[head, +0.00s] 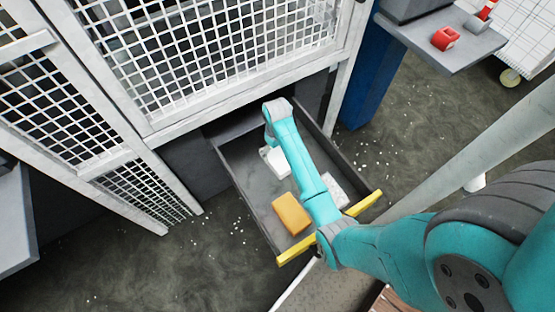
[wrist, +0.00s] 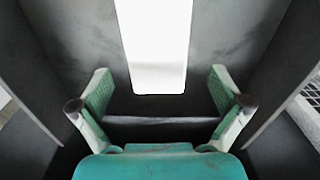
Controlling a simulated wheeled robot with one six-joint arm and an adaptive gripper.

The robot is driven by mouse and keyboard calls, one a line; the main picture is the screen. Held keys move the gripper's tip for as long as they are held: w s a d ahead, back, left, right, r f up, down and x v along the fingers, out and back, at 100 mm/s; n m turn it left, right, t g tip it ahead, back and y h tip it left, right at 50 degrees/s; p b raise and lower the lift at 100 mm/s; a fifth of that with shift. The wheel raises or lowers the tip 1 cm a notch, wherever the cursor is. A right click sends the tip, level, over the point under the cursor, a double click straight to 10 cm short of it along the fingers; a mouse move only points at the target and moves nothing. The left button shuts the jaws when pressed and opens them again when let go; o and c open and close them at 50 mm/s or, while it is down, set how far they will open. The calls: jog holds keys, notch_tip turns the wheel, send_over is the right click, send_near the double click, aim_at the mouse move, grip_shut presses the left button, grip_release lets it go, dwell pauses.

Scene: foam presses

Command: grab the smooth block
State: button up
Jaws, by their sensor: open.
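A plain white block (head: 275,160) lies toward the back of the open grey drawer (head: 245,178), partly hidden by my arm. In the wrist view a bright, plain white block (wrist: 155,45) lies ahead, centred between my fingers. My gripper (wrist: 158,80) is open, with one green-padded finger on each side and clear gaps to the block. No contact shows. An orange block (head: 291,213) lies nearer the drawer's front. A pale, speckled block (head: 335,188) lies to the right of my forearm. In the head view my gripper's fingers are hidden behind my wrist.
The drawer has dark side walls and a yellow front edge (head: 297,248). White mesh doors (head: 205,50) stand above it. A grey shelf at upper right (head: 478,50) holds a red part (head: 446,38). White bits litter the floor.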

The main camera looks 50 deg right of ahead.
aim_at(278, 157)
jog(key=shift+d+f, duration=0.15)
jog(key=shift+f, duration=1.8)
jog(key=shift+d+f, duration=0.1)
jog(key=shift+f, duration=1.8)
jog(key=c, duration=0.9)
